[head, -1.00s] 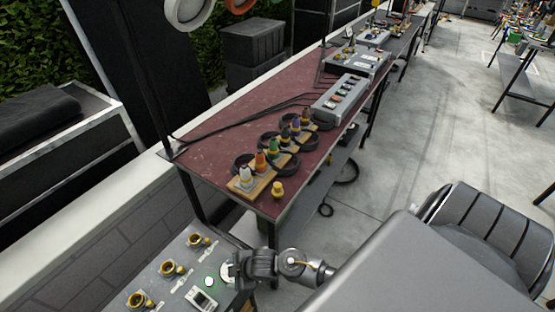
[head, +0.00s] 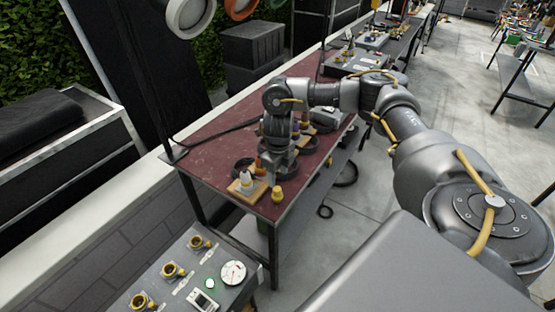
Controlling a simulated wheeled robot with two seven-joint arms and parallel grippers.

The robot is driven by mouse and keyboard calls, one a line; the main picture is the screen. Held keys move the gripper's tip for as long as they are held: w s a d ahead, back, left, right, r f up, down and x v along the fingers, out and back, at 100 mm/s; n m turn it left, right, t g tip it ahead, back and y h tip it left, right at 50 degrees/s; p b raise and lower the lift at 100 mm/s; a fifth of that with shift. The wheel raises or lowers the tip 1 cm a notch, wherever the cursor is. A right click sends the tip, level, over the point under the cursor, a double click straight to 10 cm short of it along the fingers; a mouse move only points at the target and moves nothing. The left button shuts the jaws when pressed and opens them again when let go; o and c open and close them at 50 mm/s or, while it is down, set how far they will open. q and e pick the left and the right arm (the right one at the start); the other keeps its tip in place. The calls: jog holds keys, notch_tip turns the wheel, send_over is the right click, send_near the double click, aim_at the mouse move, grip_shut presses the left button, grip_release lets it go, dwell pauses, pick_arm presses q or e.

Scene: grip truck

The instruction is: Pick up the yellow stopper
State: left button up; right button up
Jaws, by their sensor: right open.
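The small yellow stopper (head: 277,194) stands by itself near the front edge of the dark red table (head: 215,150), at its near corner. My right arm reaches in from the right and bends down over the table. My right gripper (head: 270,152) points down behind the yellow stopper, among the row of other stoppers, and looks apart from it. The gripper is open; its fingertips are hard to make out. My left gripper is not in view.
A white stopper (head: 246,179) and an orange stopper (head: 260,165) stand on wooden blocks close to the yellow one. Black cable coils lie around the row. A grey panel (head: 205,270) with gold fittings and a gauge stands in front. The table's left part is clear.

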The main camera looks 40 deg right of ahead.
aim_at(277, 188)
jog(key=shift+d+f, duration=0.1)
jog(key=shift+f, duration=2.65)
jog(key=shift+f+p, duration=0.25)
jog(key=shift+p, duration=0.4)
jog(key=f, duration=0.1)
jog(key=f+p, duration=0.1)
jog(key=f, duration=0.1)
jog(key=shift+w+f+p, duration=0.25)
jog(key=shift+f+p, duration=0.1)
jog(key=shift+p, duration=0.05)
jog(key=shift+f, duration=0.5)
jog(key=c, duration=0.8)
jog(key=shift+c, duration=0.3)
jog(key=shift+r, duration=0.1)
